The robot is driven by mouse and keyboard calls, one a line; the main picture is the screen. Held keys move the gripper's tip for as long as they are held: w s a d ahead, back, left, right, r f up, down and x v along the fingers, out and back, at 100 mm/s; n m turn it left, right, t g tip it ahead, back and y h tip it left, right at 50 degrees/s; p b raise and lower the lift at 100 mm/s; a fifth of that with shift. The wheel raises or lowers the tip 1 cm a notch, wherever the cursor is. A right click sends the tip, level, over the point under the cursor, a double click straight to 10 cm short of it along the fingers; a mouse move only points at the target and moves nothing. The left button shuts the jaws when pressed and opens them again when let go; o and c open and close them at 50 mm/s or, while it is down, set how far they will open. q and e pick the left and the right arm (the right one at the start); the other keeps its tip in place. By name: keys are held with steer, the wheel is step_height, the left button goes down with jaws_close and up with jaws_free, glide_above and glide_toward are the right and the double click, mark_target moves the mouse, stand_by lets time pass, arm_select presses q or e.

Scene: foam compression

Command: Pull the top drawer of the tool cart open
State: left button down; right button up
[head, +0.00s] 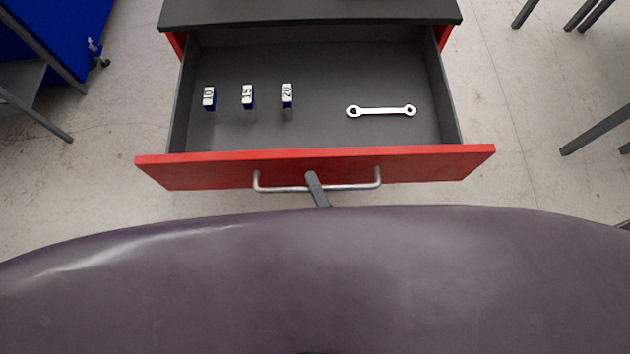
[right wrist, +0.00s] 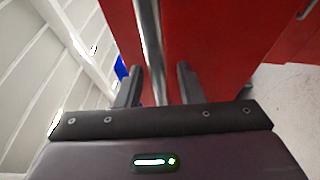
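The red top drawer (head: 315,165) of the tool cart (head: 310,12) is pulled well out, and its dark grey inside shows in the head view. Its silver bar handle (head: 268,188) is on the front. One finger of my right gripper (head: 317,188) crosses the middle of the handle. In the right wrist view, the handle bar (right wrist: 152,45) runs between the two fingers of my right gripper (right wrist: 160,85). The fingers stand apart, with a gap visible beside the bar. My left gripper is not in view.
Grey legs stand at the right edge, and a blue object (head: 50,35) at upper left. Floor beside the drawer is clear.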

steer(key=b+v, duration=0.1)
steer(key=v, duration=0.7)
steer(key=shift+b, duration=0.3)
steer(key=shift+w, duration=0.15)
